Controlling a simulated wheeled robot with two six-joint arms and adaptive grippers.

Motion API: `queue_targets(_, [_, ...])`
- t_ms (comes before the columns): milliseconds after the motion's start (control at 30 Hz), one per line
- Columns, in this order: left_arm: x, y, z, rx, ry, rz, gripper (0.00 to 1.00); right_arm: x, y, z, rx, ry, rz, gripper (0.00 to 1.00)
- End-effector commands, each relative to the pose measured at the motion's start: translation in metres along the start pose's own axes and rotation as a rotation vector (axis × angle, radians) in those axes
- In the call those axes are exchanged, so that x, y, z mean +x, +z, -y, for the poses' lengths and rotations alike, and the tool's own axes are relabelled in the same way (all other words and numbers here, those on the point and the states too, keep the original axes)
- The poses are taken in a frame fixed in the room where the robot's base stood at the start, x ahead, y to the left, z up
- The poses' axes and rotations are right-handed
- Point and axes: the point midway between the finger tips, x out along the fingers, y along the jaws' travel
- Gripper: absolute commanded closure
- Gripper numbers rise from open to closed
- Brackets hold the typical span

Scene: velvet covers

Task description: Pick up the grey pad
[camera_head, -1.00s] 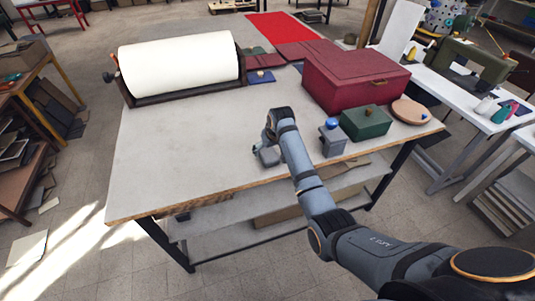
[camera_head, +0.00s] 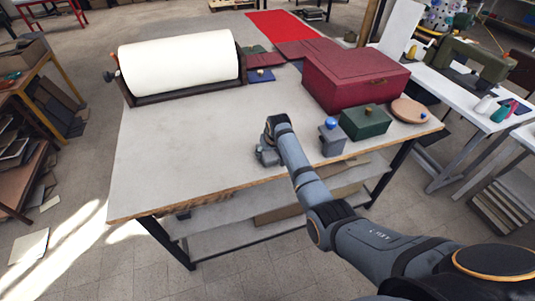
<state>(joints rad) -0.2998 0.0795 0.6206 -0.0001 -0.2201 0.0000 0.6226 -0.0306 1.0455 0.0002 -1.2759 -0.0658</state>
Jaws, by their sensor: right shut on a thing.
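My right gripper (camera_head: 268,157) is low over the front middle of the grey table (camera_head: 200,150), near its front edge. It points down and is shut on a small grey thing, which I take to be the grey pad. The fingers and wrist hide most of it, and its grey blends with the gripper. I cannot tell whether it touches the table top. My left gripper is not in view.
Right of the gripper stand a grey box (camera_head: 332,141) with a blue knob, a green box (camera_head: 366,124), a round tan pad (camera_head: 409,111) and a large red box (camera_head: 355,80). A white roll (camera_head: 180,63) lies at back left. The table's left front is clear.

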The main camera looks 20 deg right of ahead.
Motion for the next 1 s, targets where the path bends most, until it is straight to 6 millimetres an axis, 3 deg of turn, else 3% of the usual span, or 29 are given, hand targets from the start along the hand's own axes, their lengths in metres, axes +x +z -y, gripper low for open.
queue_targets(267, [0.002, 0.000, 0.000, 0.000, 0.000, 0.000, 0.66, -0.002, -0.001, 0.000, 0.000, 0.000, -0.001, 0.72])
queue_targets(433, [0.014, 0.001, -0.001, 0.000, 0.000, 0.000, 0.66, -0.018, -0.009, 0.000, 0.000, 0.000, -0.006, 0.72])
queue_targets(700, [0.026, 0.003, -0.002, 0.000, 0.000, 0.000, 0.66, -0.097, 0.009, -0.018, 0.000, 0.003, -0.006, 0.72])
queue_targets(1000, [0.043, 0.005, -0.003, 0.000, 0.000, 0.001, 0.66, -0.153, 0.058, -0.043, -0.002, 0.004, -0.001, 0.72])
